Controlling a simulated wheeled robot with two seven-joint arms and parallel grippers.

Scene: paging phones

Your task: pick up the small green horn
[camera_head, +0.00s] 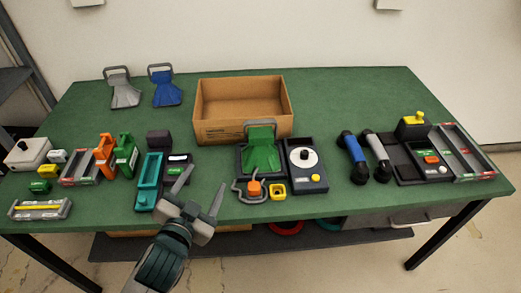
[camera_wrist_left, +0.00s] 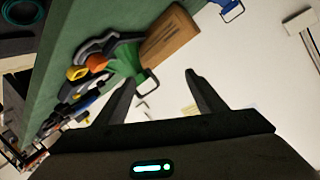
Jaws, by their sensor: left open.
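The small green horn (camera_head: 262,148) has a flared body and a grey handle. It stands on a dark base in the middle of the table, in front of the cardboard box. It also shows in the left wrist view (camera_wrist_left: 127,60), sideways, beside the box. My left gripper (camera_head: 203,190) is open and empty, to the left of the horn and nearer the table's front edge. Its two fingers (camera_wrist_left: 160,92) point up in the left wrist view, apart from the horn. My right gripper is not in view.
The open cardboard box (camera_head: 243,131) stands behind the horn. A dial unit (camera_head: 306,180) is right of it. An orange item (camera_head: 254,188) and a yellow item (camera_head: 278,190) lie in front. Grey (camera_head: 124,95) and blue (camera_head: 165,93) horns stand back left. The table's back right is clear.

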